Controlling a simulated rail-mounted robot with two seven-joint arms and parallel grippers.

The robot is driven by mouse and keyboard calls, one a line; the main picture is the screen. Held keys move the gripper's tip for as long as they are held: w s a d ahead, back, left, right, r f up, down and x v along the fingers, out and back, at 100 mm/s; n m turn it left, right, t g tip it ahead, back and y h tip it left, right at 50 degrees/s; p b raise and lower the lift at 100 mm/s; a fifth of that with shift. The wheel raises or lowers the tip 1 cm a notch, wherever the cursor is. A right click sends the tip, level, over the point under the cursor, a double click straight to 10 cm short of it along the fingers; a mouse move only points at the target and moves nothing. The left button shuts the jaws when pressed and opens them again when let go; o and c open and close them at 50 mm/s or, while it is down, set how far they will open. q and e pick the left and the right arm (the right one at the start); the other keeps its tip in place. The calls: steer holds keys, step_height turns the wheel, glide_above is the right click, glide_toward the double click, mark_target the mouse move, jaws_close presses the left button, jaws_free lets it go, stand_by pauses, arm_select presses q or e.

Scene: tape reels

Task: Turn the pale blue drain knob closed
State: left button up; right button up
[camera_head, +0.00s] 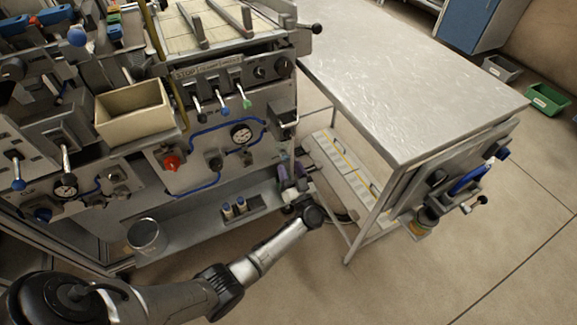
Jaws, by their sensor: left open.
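My left arm reaches in from the lower left. Its gripper (291,178) is at the lower right corner of the grey machine panel (252,172), beside the steel table's lower shelf. Its fingers look spread, with small purplish parts around them. I cannot clearly make out the pale blue drain knob; it may be hidden at or behind the gripper. Whether the fingers touch anything is too small to tell. My right gripper is not in view.
The panel carries a red knob (171,162), a gauge (241,134) and blue hoses. A metal cup (146,236) and small dark-blue-topped bottles (228,211) stand on the low ledge. The steel table (410,85) stands right of my gripper, its leg close by. Open floor lies in front.

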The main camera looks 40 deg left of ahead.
arm_select(q)
steer(key=shift+x, duration=1)
steer(key=c, duration=0.9)
steer(key=shift+n+g+y+b, duration=0.45)
steer(key=shift+n+g, duration=0.65)
steer(key=shift+n, duration=1.1)
steer(key=shift+c, duration=0.2)
steer(key=o, duration=0.9)
steer(key=shift+d, duration=0.1)
steer(key=shift+o, duration=0.2)
steer(key=shift+d+f, duration=0.15)
steer(key=shift+d, duration=0.1)
steer(key=p+v, duration=0.2)
steer(key=v, duration=1.1)
